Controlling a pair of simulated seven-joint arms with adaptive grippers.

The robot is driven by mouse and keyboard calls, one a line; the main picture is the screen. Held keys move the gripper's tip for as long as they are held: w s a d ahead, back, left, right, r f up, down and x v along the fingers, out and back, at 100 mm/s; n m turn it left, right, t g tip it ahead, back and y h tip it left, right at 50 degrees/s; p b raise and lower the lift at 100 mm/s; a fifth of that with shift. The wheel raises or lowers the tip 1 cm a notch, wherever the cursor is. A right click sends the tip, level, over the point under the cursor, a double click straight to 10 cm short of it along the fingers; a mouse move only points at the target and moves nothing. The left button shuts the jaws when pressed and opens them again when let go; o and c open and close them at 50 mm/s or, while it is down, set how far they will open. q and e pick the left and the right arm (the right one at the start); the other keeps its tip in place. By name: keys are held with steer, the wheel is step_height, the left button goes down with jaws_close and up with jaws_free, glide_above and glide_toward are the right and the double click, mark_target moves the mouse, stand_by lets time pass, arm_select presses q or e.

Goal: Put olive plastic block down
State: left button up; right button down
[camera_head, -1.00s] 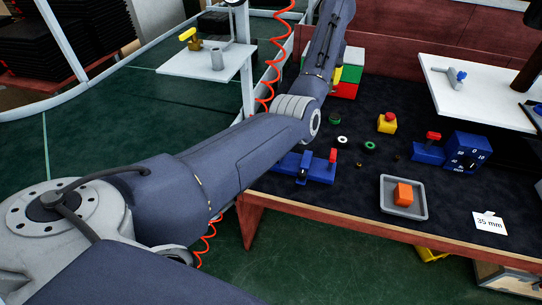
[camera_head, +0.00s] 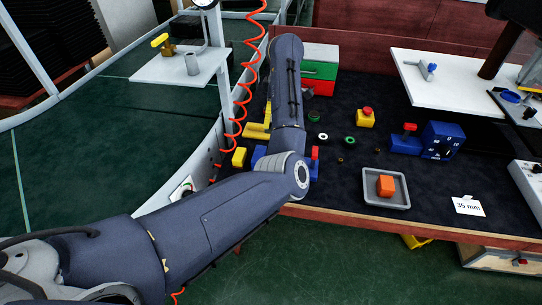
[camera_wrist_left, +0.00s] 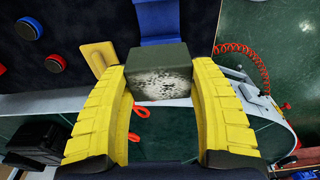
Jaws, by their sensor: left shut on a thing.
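In the left wrist view, the olive plastic block (camera_wrist_left: 160,74) is dark green-grey with a pale speckled face. My left gripper (camera_wrist_left: 160,70) has yellow ridged fingers shut on the block, one at each side. The block is above or near the pale edge strip between the dark table top and the green surface. I cannot tell whether it touches anything below. In the head view, the block is not distinguishable and my left arm hides much of that area. My right gripper is not in view.
The dark table (camera_head: 330,180) holds a grey tray (camera_head: 370,199) with an orange block (camera_head: 385,186), a yellow box with a red button (camera_head: 366,117), a blue device (camera_head: 442,141) and small rings. A green conveyor (camera_head: 100,150) curves left. A red coiled hose (camera_head: 245,85) hangs beside it.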

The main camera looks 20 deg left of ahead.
arm_select(q)
step_height(320, 180, down, 17)
stand_by(0.7)
steer(key=shift+f, duration=0.2)
steer(key=o, duration=1.3)
steer(key=r, duration=0.4)
steer(key=d+r, duration=0.1)
steer(key=r, duration=0.7)
steer(key=shift+w+d+r, duration=0.1)
steer(key=shift+d+r, duration=0.05)
steer(key=shift+d, duration=0.05)
